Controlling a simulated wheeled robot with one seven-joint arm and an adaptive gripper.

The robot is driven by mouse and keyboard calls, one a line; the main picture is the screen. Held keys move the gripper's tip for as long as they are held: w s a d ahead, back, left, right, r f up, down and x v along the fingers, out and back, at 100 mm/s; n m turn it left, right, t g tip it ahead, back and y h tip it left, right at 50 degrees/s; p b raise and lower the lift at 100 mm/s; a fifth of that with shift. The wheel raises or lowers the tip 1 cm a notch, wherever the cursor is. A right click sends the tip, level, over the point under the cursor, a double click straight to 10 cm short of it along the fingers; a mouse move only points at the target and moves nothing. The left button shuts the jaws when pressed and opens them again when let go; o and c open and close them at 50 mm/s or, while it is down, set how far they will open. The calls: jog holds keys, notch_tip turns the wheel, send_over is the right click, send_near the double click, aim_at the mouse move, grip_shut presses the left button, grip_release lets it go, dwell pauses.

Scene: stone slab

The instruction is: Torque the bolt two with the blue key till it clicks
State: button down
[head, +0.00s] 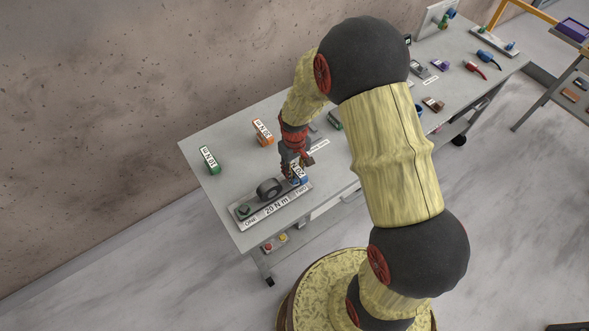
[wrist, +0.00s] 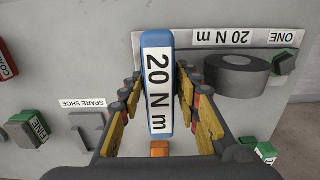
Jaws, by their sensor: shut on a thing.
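The blue key (wrist: 146,39) with its white "20 N m" label is between the two fingers of my gripper (wrist: 158,85) in the wrist view. The gripper is shut on it. In the head view my gripper (head: 296,166) is at the "TWO" end of the grey plate (head: 240,224), and a bit of the blue key (head: 304,180) shows below the fingers. Bolt two is hidden under the key and gripper, so I cannot tell whether the key sits on it. Bolt one (head: 245,211) is a green hex head at the "ONE" end.
A dark round cylinder (head: 268,188) stands on the plate between the two ends, close beside my gripper. A green block (head: 208,159) and an orange block (head: 262,132) stand behind on the table. A grey piece (wrist: 88,130) lies by the "SPARE SHOE" label.

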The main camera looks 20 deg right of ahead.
jog(key=shift+f, duration=0.45)
dwell(0.3)
jog(key=m, duration=0.7)
jog(key=shift+b, duration=0.3)
jog(key=m, duration=0.7)
jog(key=shift+r+p, duration=1.15)
jog(key=shift+r, duration=0.6)
jog(key=shift+r, duration=0.1)
jog(key=shift+r+p, duration=1.55)
jog(key=shift+r, duration=0.85)
